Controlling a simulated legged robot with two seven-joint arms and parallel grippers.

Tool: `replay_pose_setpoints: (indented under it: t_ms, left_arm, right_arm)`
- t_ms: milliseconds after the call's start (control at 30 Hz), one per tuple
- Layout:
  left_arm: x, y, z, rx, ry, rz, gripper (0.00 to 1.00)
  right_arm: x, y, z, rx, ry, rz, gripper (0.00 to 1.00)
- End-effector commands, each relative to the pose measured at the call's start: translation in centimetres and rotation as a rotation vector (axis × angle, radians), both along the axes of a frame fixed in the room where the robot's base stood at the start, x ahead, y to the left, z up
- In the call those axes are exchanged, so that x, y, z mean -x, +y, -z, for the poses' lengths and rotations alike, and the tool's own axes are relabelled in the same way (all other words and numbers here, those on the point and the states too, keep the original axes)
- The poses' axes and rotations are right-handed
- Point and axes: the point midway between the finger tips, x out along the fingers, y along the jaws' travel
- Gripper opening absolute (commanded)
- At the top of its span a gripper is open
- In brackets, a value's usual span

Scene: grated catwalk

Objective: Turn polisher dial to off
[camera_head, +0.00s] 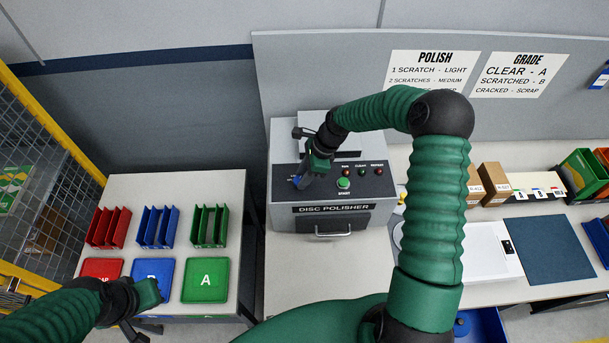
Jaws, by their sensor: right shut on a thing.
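The disc polisher (334,208) is a grey box with a dark sloped panel, standing against the back wall. Its panel carries a green start button (343,183), several small indicator lights and, at the left, the dial (296,182). My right gripper (302,181) reaches down over the left of the panel and is shut on the dial, which it mostly hides. The dial's pointer setting cannot be read. My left gripper (150,297) is at the lower left, over the edge of the blue tray; its finger opening is not clear.
Red, blue and green racks (156,227) stand on the left table behind red, blue and green (205,280) trays. Cardboard boxes (493,182), a white scale-like plate (490,250) and a dark blue mat (549,247) are at right. A yellow-framed mesh fence (50,150) borders the left.

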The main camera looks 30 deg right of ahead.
Motion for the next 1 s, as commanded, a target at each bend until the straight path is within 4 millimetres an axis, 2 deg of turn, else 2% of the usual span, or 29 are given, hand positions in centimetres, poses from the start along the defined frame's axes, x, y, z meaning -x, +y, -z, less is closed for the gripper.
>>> replay_pose_setpoints:
  t_ms: [33,667,700,833,1000]
  left_arm:
    - [0.0,0.0,-0.04,0.0,0.0,0.0,0.0]
    - [0.0,0.0,-0.04,0.0,0.0,0.0,0.0]
    - [0.0,0.0,-0.04,0.0,0.0,0.0,0.0]
    - [0.0,0.0,-0.04,0.0,0.0,0.0,0.0]
    - [-0.01,0.0,-0.02,0.0,0.0,0.0,0.0]
  right_arm:
    - [-0.48,0.3,-0.38,-0.003,-0.013,0.001,0.0]
    - [-0.54,0.31,-0.44,-0.003,-0.014,0.002,0.0]
    - [-0.54,0.32,-0.45,-0.003,-0.014,0.001,0.37]
    - [-0.39,0.23,-0.34,-0.002,-0.01,0.0,0.54]
    - [-0.18,0.01,-0.21,-0.003,-0.007,0.001,0.55]
